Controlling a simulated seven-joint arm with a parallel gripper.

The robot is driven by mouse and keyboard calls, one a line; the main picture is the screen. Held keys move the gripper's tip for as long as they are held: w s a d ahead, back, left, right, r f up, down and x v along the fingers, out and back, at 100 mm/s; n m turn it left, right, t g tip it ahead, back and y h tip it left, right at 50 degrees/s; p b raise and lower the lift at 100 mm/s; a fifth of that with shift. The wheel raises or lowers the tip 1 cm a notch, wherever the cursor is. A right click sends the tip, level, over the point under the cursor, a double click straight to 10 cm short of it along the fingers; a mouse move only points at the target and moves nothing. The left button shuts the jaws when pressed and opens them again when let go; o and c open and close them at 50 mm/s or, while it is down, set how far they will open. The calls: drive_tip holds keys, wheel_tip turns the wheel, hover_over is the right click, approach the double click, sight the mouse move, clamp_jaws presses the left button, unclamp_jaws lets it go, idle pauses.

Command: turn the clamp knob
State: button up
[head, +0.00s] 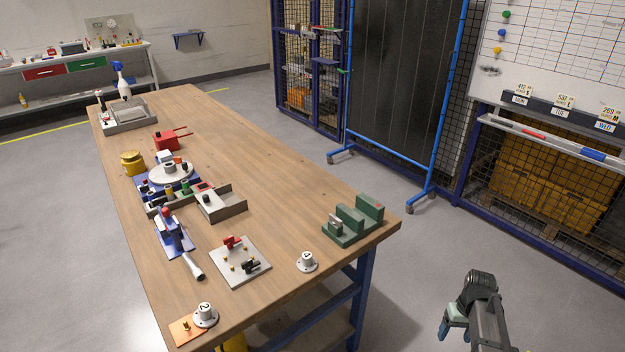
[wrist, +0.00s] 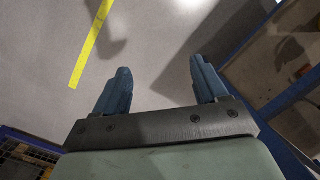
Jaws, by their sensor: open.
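The rotary jig stands left of the table's middle in the head view, with a pale round turntable (head: 170,173) on a blue base (head: 143,187). Small coloured parts stand on and in front of it; which one is the clamp knob is too small to tell. A blue fixture (head: 173,238) with a red ball on top and a pale handle stands nearer. My gripper (head: 449,324) is off the table's near right corner, low in the picture and far from the jig. In the wrist view my gripper (wrist: 157,78) has its blue fingers wide apart with nothing between them.
On the wooden table (head: 225,130) are a grey plate (head: 240,275) with red and black parts, a green block fixture (head: 352,220), two white numbered pieces (head: 307,261) (head: 205,315), an open grey box (head: 220,205) and a red box (head: 165,141). The table's right-hand middle is clear.

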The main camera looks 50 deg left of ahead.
drive_tip(key=s+a+r+n+t+y, duration=0.1)
drive_tip(key=s+a+r+n, duration=0.15)
drive_tip(key=a+r, duration=1.35)
drive_tip(key=s+a+r+n+t+y, duration=0.1)
drive_tip(key=s+a+r+n, duration=0.15)
drive_tip(key=a+r, duration=1.35)
drive_tip(key=n+y, duration=0.3)
drive_tip(key=n, duration=0.1)
approach(159, 198)
drive_tip(key=shift+g, duration=0.3)
drive_tip(key=x, duration=0.8)
drive_tip(key=shift+w+a+f, duration=0.15)
drive_tip(key=shift+w+f, duration=0.05)
drive_tip(key=shift+w, duration=0.05)
drive_tip(key=shift+c, duration=0.3)
